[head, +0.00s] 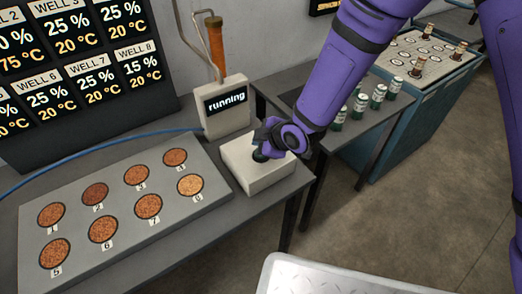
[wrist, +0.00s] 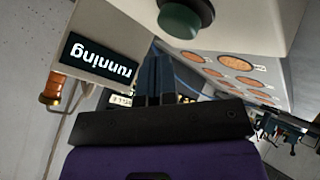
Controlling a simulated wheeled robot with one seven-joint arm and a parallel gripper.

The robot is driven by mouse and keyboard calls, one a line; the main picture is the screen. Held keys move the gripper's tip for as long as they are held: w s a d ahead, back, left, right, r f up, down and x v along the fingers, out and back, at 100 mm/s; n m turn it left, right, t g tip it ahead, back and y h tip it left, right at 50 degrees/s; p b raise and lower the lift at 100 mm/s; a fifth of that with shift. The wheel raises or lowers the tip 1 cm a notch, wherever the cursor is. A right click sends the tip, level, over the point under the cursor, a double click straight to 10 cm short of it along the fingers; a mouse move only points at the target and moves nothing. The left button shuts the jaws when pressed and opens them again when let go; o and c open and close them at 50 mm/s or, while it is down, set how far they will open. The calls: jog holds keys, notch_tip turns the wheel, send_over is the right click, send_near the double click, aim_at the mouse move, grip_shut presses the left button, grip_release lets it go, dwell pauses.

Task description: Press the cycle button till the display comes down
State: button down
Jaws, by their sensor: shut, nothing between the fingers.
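The cycle button is a dark green round button (wrist: 182,20) on a white box (head: 262,170) on the grey table. In the head view the button (head: 262,155) is partly hidden by my gripper (head: 268,148), which is just over it. In the wrist view my gripper's fingers (wrist: 154,80) are together and empty, with the button beyond them; I cannot tell whether they touch it. The small display (head: 226,98) on a white housing reads "running". The same display (wrist: 97,58) shows upside down in the wrist view.
A grey board (head: 125,200) with several numbered round wells lies left of the box. A dark wall panel (head: 85,60) lists wells, percentages and temperatures. Green vials (head: 360,105) stand on a side table at right. A metal tray (head: 330,278) is at the front. A blue cable (head: 100,148) crosses behind the board.

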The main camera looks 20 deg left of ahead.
jog(key=shift+r, duration=2.3)
jog(key=w+d+r+m+t+h, duration=0.1)
jog(key=w+d+r+m+h, duration=0.3)
jog(key=d+r, duration=0.7)
jog(key=s+d+r+m+t+h, duration=0.1)
jog(key=d+r+m, duration=0.4)
jog(key=d+r, duration=0.65)
jog(key=s+d+r+m+h, duration=0.1)
jog(key=s+d+r+m, duration=0.2)
jog(key=d, duration=0.4)
jog(key=s+d+r+m+h, duration=0.1)
jog(key=s+d+m, duration=0.2)
jog(key=s+d, duration=0.35)
jog(key=s+d+r+m+g+h, duration=0.1)
jog(key=s+d+r+m, duration=0.1)
jog(key=s+d+m, duration=0.4)
jog(key=s+d, duration=0.2)
jog(key=s, duration=0.3)
jog(key=shift+s+d+r, duration=0.3)
jog(key=shift+d+r, duration=0.05)
